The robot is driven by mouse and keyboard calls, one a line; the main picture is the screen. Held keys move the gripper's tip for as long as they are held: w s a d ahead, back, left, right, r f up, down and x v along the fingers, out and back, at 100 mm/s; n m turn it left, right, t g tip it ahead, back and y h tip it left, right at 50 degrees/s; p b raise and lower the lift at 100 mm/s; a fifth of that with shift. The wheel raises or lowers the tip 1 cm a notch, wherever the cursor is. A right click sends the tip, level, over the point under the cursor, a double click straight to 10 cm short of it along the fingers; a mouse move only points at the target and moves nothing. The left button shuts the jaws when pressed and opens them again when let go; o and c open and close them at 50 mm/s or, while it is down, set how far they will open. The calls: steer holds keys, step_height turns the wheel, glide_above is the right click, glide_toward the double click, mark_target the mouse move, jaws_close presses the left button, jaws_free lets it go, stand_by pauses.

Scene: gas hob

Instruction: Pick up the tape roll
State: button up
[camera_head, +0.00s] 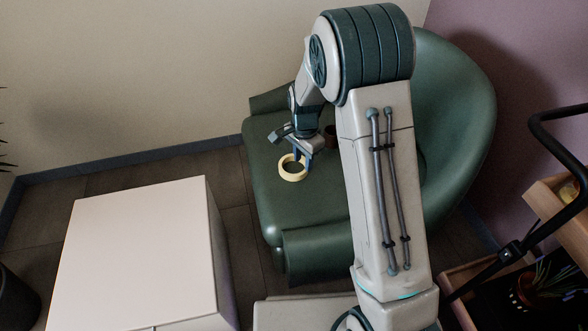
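The tape roll (283,172) is a pale yellow ring lying on the green seat of an armchair. My gripper (302,159) reaches down from above to the far right edge of the roll. Its two fingers look apart, with one in front of the right part of the ring. I cannot tell whether they touch the roll. The roll seems to rest on the seat.
The green armchair (460,100) has a raised back and armrests around the seat. A small dark brown object (330,132) is behind my gripper, partly hidden. A white box-shaped table (140,255) stands at left. A wooden shelf (550,205) with a black rail is at right.

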mark_target(302, 172)
step_height(302, 172, down, 5)
steer(key=b, duration=0.3)
steer(key=shift+a+f, duration=0.1)
jaws_close()
